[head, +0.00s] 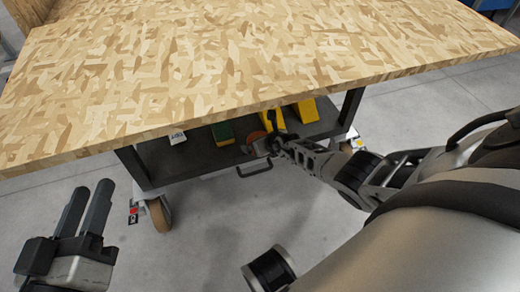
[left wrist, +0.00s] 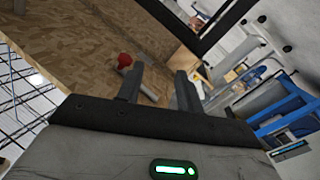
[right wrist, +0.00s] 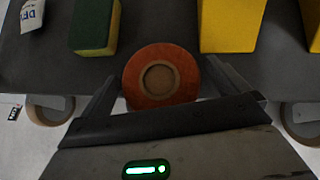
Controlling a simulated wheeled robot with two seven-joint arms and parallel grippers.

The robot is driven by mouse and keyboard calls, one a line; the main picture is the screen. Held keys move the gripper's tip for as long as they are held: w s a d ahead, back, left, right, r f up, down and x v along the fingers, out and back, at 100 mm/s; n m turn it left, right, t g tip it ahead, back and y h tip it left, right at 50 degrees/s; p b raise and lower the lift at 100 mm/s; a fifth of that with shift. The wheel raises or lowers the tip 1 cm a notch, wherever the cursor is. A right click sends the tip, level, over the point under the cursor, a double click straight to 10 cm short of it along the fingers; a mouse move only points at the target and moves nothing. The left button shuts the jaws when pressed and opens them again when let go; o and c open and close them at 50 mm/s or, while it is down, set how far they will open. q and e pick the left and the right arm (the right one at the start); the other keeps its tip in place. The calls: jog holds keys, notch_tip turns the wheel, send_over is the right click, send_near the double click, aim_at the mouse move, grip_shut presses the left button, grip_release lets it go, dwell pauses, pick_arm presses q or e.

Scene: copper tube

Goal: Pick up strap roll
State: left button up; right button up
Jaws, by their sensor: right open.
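The strap roll (right wrist: 161,76) is an orange-brown ring with a tan core, on the dark lower shelf of the cart. In the head view the strap roll (head: 268,121) is partly hidden behind my right gripper (head: 264,146). My right gripper (right wrist: 162,84) is open in the right wrist view, with one finger on each side of the roll's lower part. I cannot tell whether the fingers touch it. My left gripper (head: 86,208) is open and empty, off to the left of the cart. Its parted fingers also show in the left wrist view (left wrist: 158,84).
On the shelf, a green-and-yellow sponge (right wrist: 95,26) and a white packet (right wrist: 32,14) lie left of the roll; a yellow block (right wrist: 231,24) stands close on its right. The wooden tabletop (head: 230,60) overhangs the shelf.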

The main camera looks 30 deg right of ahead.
jog(key=shift+w+f, duration=0.15)
jog(key=shift+w, duration=0.1)
jog(key=c, duration=1.1)
